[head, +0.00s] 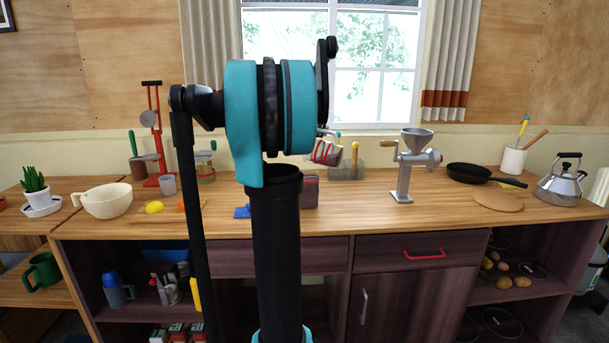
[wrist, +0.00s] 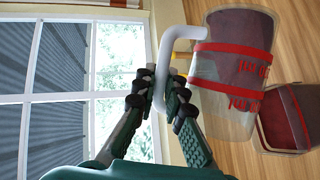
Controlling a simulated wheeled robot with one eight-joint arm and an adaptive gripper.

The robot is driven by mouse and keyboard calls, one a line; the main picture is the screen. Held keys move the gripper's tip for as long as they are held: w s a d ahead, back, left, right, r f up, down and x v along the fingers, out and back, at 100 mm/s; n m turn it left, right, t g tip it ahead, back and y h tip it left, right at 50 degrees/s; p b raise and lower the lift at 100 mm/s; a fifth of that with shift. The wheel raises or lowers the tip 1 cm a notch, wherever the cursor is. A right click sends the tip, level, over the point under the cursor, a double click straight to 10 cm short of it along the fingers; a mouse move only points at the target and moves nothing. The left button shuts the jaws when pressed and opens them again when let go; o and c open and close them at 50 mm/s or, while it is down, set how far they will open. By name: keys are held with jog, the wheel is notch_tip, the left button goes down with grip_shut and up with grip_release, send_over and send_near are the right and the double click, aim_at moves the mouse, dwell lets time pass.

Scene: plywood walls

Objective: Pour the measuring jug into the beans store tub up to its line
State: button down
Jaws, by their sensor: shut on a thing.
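My gripper (wrist: 160,88) is shut on the white handle of the measuring jug (wrist: 228,112), a clear jug with red bands and marks and dark red contents. In the head view the jug (head: 326,152) is held tilted above the counter, partly behind my arm. The beans store tub (wrist: 284,118), a clear tub with dark red contents and a red band, is close beside the jug in the wrist view. In the head view the tub (head: 310,191) stands on the counter below the jug, partly hidden by my arm. I cannot see any stream between them.
A clear container with a yellow-handled tool (head: 347,170) stands just right of the tub. A grey grinder (head: 404,170) is farther right. A blue item (head: 242,211) lies left of the tub. The counter front between tub and grinder is clear.

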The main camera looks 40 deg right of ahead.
jog(key=shift+w+a+r+n+h, duration=0.2)
jog(key=shift+w+a+n+h, duration=0.05)
jog(key=shift+w+n, duration=0.15)
jog(key=shift+w+a+r+n+h, duration=0.2)
jog(key=shift+w+a+n+h, duration=0.1)
jog(key=shift+w, duration=0.1)
dwell(2.0)
